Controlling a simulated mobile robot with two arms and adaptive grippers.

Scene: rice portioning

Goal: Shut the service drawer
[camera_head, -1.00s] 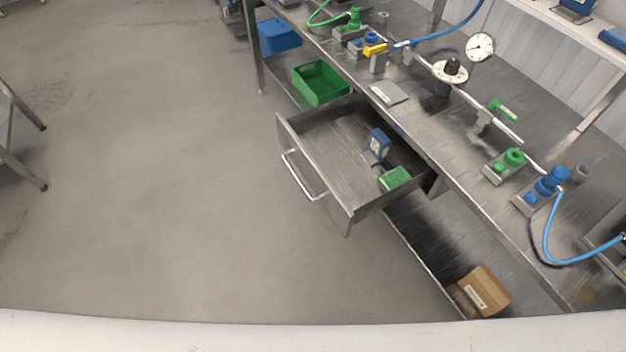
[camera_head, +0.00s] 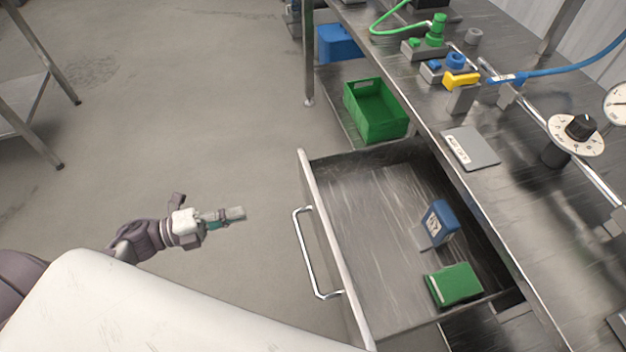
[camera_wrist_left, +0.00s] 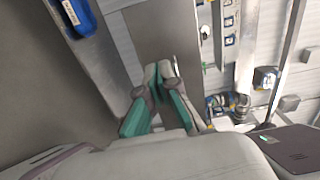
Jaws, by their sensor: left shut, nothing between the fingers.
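The service drawer (camera_head: 345,262) stands pulled out from under the steel workbench. Its bar handle (camera_head: 307,262) is on the front panel, facing left. Inside lie a blue box with a label (camera_head: 438,222) and a green box (camera_head: 454,284). My left gripper (camera_head: 240,213) is shut and empty, to the left of the handle and apart from it. In the left wrist view its fingers (camera_wrist_left: 158,72) are together with nothing between them. My right gripper is not in view.
A green bin (camera_head: 375,112) and a blue bin (camera_head: 338,42) sit on the lower shelf behind the drawer. The bench top holds a grey plate (camera_head: 470,148), valves and a dial (camera_head: 575,135). A metal-legged table (camera_head: 28,110) stands at far left. The floor between is clear.

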